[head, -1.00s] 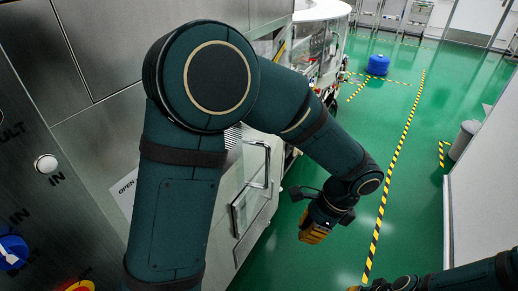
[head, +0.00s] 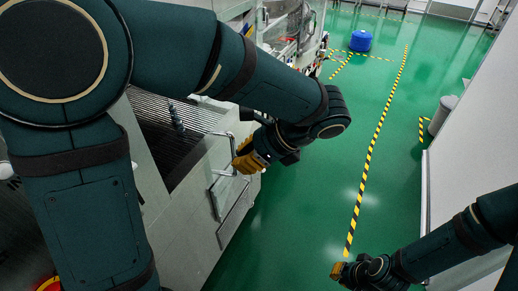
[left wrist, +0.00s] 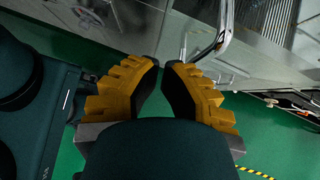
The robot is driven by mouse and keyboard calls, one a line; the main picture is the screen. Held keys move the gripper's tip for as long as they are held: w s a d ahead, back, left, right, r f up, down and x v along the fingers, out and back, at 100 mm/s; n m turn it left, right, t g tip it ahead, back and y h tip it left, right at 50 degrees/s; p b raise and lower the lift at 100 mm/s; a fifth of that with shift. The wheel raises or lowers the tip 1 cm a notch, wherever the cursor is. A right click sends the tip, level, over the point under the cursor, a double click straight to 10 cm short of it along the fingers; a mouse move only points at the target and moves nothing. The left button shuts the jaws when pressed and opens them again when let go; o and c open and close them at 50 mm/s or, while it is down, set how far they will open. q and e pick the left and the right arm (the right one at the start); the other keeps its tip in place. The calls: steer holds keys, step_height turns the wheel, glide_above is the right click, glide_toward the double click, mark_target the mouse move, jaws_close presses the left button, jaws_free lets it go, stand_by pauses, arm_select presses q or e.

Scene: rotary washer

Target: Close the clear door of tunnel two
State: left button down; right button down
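A framed clear panel, apparently the tunnel door (head: 233,212), stands at the steel machine's side in the head view, below and left of my left gripper. A bent silver bar handle (head: 222,136) is just above it; a shiny bar (left wrist: 222,35) also shows in the left wrist view, right of the fingertips. My left gripper (head: 245,158) is beside the handle; contact is unclear in the head view. In the left wrist view its yellow fingers (left wrist: 162,63) are narrowly apart with nothing between them. My right gripper (head: 338,271) is low at the right, apart from the machine; its fingers are too small to judge.
The steel machine (head: 180,220) fills the left side, partly hidden by my left arm. Green floor (head: 310,200) with a yellow-black stripe (head: 375,145) is clear to the right. A blue drum (head: 360,41) stands far back; a grey bin (head: 442,115) is by the right wall.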

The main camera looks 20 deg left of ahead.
arm_select(q)
steer(key=a, duration=0.1)
steer(key=a+f, duration=0.1)
steer(key=a, duration=0.1)
steer(key=s+a, duration=0.1)
steer(key=a, duration=0.1)
steer(key=shift+a+f, duration=0.2)
steer(key=shift+f, duration=0.05)
